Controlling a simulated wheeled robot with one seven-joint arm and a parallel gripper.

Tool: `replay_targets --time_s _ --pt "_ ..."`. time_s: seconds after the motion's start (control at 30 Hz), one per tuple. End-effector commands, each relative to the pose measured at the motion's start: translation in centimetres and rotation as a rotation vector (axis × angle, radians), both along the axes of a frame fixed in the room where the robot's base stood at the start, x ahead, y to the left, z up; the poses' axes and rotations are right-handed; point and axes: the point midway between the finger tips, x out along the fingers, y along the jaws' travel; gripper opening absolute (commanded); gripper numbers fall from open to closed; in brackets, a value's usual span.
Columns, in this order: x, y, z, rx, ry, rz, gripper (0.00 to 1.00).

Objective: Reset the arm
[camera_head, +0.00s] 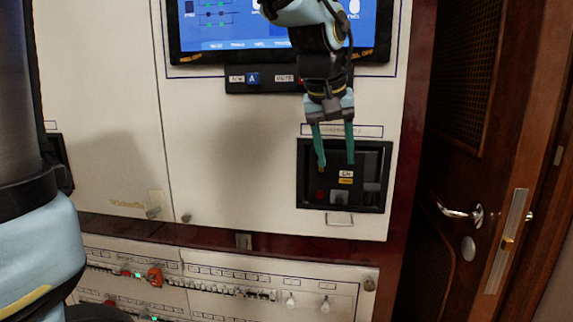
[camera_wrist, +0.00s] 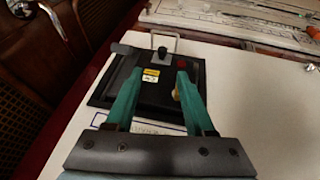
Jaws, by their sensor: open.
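My gripper (camera_head: 335,160) has two teal fingers and hangs pointing down in front of a recessed black panel (camera_head: 374,197) on the white cabinet. It is open, with nothing between the fingers. My arm reaches down to it past the screen. The wrist view shows my gripper (camera_wrist: 160,95) with its fingers spread over the same black panel (camera_wrist: 104,93). The panel carries a yellow and white label, a small red button and a grey block with a dark knob. I cannot tell whether the fingertips touch the panel.
A blue screen (camera_head: 235,25) sits above on the white cabinet (camera_head: 230,150). Breaker rows (camera_head: 215,285) with switches and orange parts lie below. A wooden door with a metal handle (camera_head: 455,211) stands at the right.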

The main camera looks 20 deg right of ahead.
Motion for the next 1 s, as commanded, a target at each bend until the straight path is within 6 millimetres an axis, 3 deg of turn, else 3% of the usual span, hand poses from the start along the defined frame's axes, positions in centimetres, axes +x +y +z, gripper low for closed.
replay_targets --time_s 0.13,0.23,0.4,0.5,0.7,0.8,1.0 --pt "0.6 0.9 -0.7 0.010 0.003 0.013 0.54" --pt "2.1 3.3 -2.6 0.036 0.011 0.045 0.54" --pt "4.8 10.7 -7.8 0.102 0.043 0.128 0.54" --pt "5.5 15.5 -10.9 0.138 0.070 0.176 0.54" --pt "4.3 24.4 -16.4 0.192 0.136 0.268 0.54" --pt "3.0 27.7 -18.3 0.206 0.166 0.304 0.54" --pt "1.2 30.9 -20.2 0.218 0.198 0.340 0.54"
